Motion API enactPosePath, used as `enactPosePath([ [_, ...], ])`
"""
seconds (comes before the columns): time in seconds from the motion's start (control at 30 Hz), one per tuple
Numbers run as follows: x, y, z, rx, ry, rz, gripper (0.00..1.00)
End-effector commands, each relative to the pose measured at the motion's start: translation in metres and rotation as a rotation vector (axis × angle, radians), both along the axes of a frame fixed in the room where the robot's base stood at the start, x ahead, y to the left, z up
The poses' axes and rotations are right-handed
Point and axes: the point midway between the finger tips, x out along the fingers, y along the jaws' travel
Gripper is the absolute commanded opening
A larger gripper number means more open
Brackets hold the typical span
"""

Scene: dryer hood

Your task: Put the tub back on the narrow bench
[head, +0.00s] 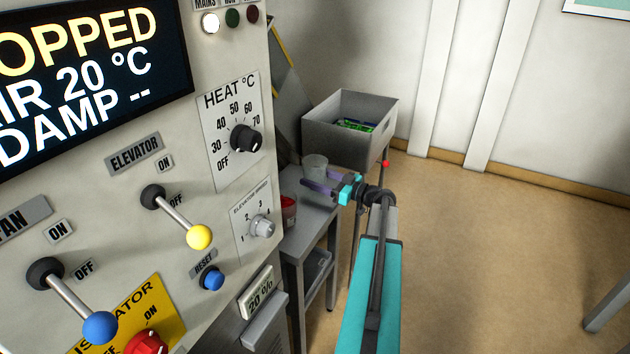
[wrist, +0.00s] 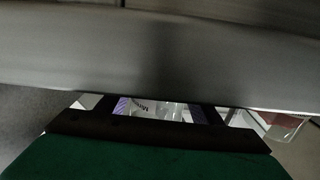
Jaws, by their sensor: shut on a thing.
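A pale translucent tub (head: 315,165) stands upright over the back part of the narrow grey bench (head: 311,222), beside the machine. My gripper (head: 317,187), with purple fingers, is shut on the tub. In the wrist view, a clear part of the tub with dark lettering (wrist: 148,107) shows between the purple fingers (wrist: 165,110). The fingers hide the tub's lower part in the head view, so I cannot tell whether its base touches the bench.
A red-filled container (head: 289,208) sits on the bench near the machine; it also shows in the wrist view (wrist: 286,124). A grey bin (head: 345,135) with green items stands behind. The control panel (head: 225,60) borders the left. Open floor (head: 470,240) lies right.

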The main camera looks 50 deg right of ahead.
Motion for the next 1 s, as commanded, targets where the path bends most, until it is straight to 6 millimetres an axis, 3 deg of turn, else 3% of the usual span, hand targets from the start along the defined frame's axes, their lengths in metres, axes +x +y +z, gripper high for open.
enactPosePath([
  [0.13,-0.0003,-0.0004,-0.0091,0.001,0.000,0.000,0.00],
  [0.63,-0.0008,-0.0007,-0.0135,0.000,0.000,-0.001,0.00],
  [0.67,-0.0008,-0.0007,-0.0138,0.000,0.000,-0.001,0.61],
  [0.77,-0.0009,-0.0008,-0.0136,0.000,0.000,-0.001,0.78],
  [1.0,-0.0010,-0.0009,-0.0135,0.000,0.000,-0.001,0.79],
])
